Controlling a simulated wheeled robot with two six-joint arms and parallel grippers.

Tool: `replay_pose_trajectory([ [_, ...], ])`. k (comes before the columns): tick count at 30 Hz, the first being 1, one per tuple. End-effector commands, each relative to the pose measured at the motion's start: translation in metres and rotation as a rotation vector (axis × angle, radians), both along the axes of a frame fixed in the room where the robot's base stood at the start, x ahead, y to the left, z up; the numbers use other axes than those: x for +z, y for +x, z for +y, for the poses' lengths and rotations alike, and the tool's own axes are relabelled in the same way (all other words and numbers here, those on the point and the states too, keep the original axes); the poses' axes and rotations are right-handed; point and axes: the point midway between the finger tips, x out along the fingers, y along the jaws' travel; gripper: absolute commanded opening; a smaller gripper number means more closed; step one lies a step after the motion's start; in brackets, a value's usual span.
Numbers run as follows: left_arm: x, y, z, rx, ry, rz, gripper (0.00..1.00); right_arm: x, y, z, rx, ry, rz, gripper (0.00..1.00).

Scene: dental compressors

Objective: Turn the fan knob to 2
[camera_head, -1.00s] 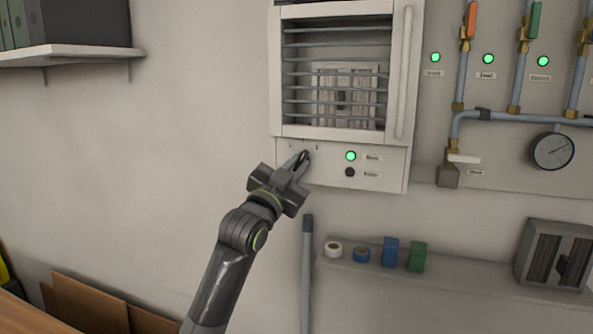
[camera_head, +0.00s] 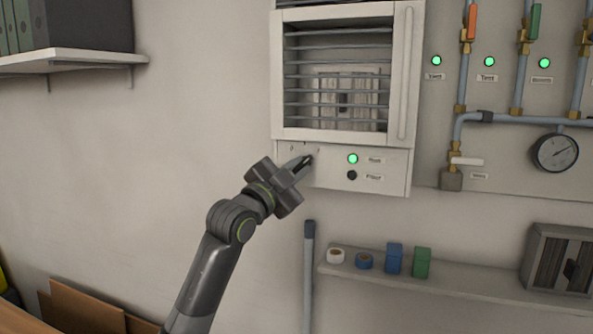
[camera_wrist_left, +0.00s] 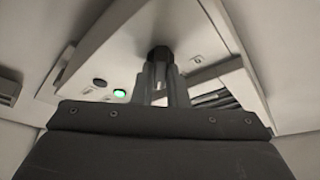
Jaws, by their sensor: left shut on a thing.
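The fan unit (camera_head: 275,148) is a white wall box with a grille, and its control strip runs along the bottom. The dark fan knob (camera_wrist_left: 160,53) sits on that strip, seen at the fingertips in the left wrist view. In the head view the knob is mostly hidden by my left gripper (camera_head: 306,161). My left gripper is shut on the knob, its fingers coming from the lower left. The number marks around the knob are too small to read. My right gripper is not in view.
A green light (camera_head: 352,158) and a black button (camera_head: 351,175) are right of the knob. Pipes with valves and a gauge (camera_head: 555,153) are on the right wall. A low shelf (camera_head: 430,280) holds tape rolls and small boxes.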

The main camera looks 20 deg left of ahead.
Motion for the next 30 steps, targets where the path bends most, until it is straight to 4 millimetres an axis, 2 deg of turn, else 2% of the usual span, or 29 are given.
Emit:
replay_pose_trajectory([
  [4, 0.004, -0.001, 0.000, 0.003, 0.002, -0.011, 0.00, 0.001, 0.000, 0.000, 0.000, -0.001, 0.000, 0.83],
  [5, 0.004, -0.001, 0.000, 0.003, 0.002, -0.011, 0.17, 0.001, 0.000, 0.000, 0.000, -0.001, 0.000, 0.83],
  [9, 0.003, 0.000, 0.000, 0.002, 0.002, -0.007, 0.35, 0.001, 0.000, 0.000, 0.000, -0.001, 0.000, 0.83],
  [20, -0.001, -0.003, 0.002, 0.001, 0.000, -0.003, 0.35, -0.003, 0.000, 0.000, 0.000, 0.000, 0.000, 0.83],
  [26, -0.011, -0.025, 0.009, 0.003, 0.003, -0.004, 0.35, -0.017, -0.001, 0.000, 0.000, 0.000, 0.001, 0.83],
  [30, -0.019, -0.049, 0.018, 0.004, 0.005, -0.005, 0.35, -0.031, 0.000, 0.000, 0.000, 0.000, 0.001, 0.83],
])
